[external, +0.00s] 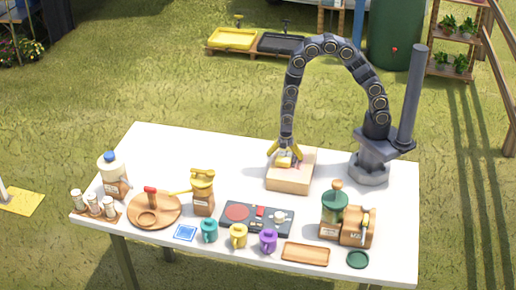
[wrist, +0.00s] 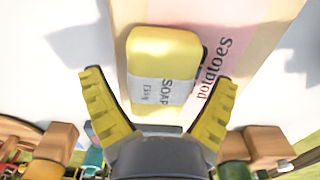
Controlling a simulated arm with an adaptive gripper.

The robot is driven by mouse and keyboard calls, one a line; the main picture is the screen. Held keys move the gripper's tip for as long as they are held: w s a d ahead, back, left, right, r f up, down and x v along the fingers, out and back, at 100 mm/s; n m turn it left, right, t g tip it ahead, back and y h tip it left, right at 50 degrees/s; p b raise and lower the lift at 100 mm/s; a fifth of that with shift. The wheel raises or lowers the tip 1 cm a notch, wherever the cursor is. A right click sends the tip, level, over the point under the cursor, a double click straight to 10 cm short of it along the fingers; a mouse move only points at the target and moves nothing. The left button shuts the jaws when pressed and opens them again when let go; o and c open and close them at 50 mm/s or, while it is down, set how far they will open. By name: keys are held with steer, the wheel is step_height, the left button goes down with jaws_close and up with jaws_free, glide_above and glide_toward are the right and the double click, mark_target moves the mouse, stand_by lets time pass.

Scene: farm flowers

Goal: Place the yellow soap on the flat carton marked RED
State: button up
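The yellow soap (external: 284,160) has a white band reading SOAP. It also shows in the wrist view (wrist: 163,57), over the left part of a pale carton's top. That carton (external: 290,184) is a low tan box near the middle back of the table. In the wrist view the carton top (wrist: 228,14) carries a pink label reading "potatoes"; I cannot read RED on it. My gripper (external: 285,151) points down over the carton. Its yellow fingers (wrist: 162,80) are spread on either side of the soap, with visible gaps. The soap's underside is hidden.
Mugs (external: 239,236), a cooktop (external: 257,218) and a wooden tray (external: 306,254) stand in front. A round board (external: 153,211) and bottle (external: 113,175) are left. A green-topped jar (external: 334,213) stands front right. White table (external: 230,160) is clear left of the carton.

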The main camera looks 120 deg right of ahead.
mark_target(285, 154)
steer(key=shift+r, duration=0.1)
step_height(285, 154, up, 12)
steer(key=s+a+r+m+g, duration=0.1)
steer(key=s+a+r+m, duration=0.8)
steer(key=s+a, duration=0.7)
step_height(285, 154, up, 4)
steer(key=shift+f+g, duration=0.25)
steer(key=shift+g, duration=0.05)
stand_by(0.3)
